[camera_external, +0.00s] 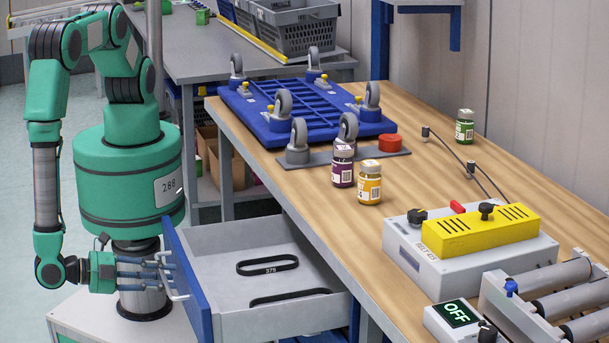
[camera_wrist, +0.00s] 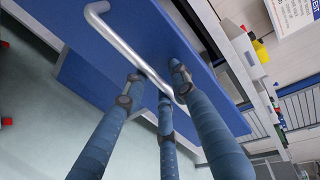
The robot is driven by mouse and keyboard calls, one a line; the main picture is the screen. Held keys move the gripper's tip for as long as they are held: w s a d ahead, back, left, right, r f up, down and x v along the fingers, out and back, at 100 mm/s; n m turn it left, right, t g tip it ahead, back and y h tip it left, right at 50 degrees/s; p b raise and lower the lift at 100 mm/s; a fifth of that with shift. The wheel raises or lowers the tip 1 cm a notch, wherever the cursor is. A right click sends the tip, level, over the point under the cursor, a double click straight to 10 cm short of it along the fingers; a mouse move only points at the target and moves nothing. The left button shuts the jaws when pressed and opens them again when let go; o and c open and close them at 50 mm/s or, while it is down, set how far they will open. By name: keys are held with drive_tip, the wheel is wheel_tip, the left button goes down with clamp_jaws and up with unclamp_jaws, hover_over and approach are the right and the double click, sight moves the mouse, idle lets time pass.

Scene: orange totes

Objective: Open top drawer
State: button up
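The top drawer (camera_external: 235,237) with a blue front (camera_external: 188,280) is pulled out from under the wooden workbench, its grey inside showing. Its metal handle (camera_wrist: 138,55) is a bent bar on the blue front. My gripper (camera_external: 165,272) is at the handle, with its fingers reaching to the drawer front. In the wrist view my gripper (camera_wrist: 160,82) has fingers on both sides of the bar. Whether they clamp it or only surround it is unclear. Two black belts (camera_external: 267,265) lie in the drawer.
The bench top (camera_external: 310,195) holds a blue wheeled rack (camera_external: 315,110), several jars (camera_external: 370,185) and a yellow-topped control box (camera_external: 480,232). A grey table (camera_external: 200,50) with grey crates (camera_external: 292,25) stands behind. Open floor (camera_external: 25,230) is at the left.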

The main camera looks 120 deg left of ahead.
drive_tip(key=shift+s, duration=0.15)
drive_tip(key=v, duration=1.1)
drive_tip(key=shift+s+d, duration=0.25)
drive_tip(key=shift+d, duration=0.05)
idle(0.6)
drive_tip(key=w+a+r+n+g+h, duration=0.25)
drive_tip(key=w+a+r+g, duration=0.35)
drive_tip(key=a+r, duration=0.6)
drive_tip(key=w+a+r+n+g+h, duration=0.1)
drive_tip(key=w+a+r+n+g, duration=0.25)
drive_tip(key=w+a+r, duration=0.6)
drive_tip(key=s+a+r+n+h, duration=0.1)
drive_tip(key=s+a+r+h, duration=0.15)
drive_tip(key=a+r, duration=0.55)
drive_tip(key=s+a+r+h, duration=0.2)
drive_tip(key=s+a+r, duration=0.1)
drive_tip(key=a+r, duration=0.5)
drive_tip(key=s+a+r+n+t+h, duration=0.2)
drive_tip(key=s+a+r+t+h, duration=0.1)
drive_tip(key=s+a+r, duration=0.4)
drive_tip(key=s+a+t, duration=0.1)
drive_tip(key=s+a, duration=0.2)
drive_tip(key=a, duration=0.1)
drive_tip(key=shift+r, duration=0.4)
